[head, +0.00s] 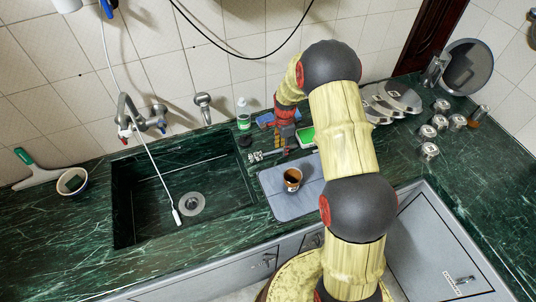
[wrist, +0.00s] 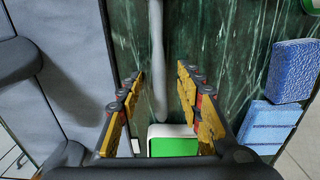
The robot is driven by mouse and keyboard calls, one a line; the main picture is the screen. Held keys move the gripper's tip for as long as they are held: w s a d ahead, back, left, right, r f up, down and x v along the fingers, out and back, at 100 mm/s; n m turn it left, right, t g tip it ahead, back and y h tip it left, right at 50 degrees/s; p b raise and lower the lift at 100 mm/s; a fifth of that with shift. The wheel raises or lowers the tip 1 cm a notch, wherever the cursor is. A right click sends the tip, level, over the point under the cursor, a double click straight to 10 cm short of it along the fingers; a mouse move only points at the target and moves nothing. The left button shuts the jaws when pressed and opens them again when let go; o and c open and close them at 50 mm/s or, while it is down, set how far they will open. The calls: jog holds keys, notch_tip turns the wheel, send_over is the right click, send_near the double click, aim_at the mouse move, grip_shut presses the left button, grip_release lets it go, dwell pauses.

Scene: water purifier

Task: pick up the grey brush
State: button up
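The grey brush (wrist: 158,60) shows in the wrist view as a long, slim grey shape. It runs from the top edge down between the fingers, over the dark green counter. My gripper (wrist: 160,84) is open, with one finger on each side of the brush and a visible gap on both sides. In the head view my gripper (head: 268,154) is low over the counter, between the sink and the green and white item. The brush is hard to tell from the gripper there. I cannot tell the gripper's height above the brush.
A green and white item (wrist: 174,146) lies close under the gripper's base. Blue sponges (wrist: 292,70) lie to the right in the wrist view. A grey mat (head: 287,207) holding a brown cup (head: 292,177) lies in front. The sink (head: 150,195) is at left.

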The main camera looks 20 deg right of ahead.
jog(key=shift+c, duration=0.6)
jog(key=shift+r, duration=0.1)
jog(key=c, duration=0.7)
grip_shut()
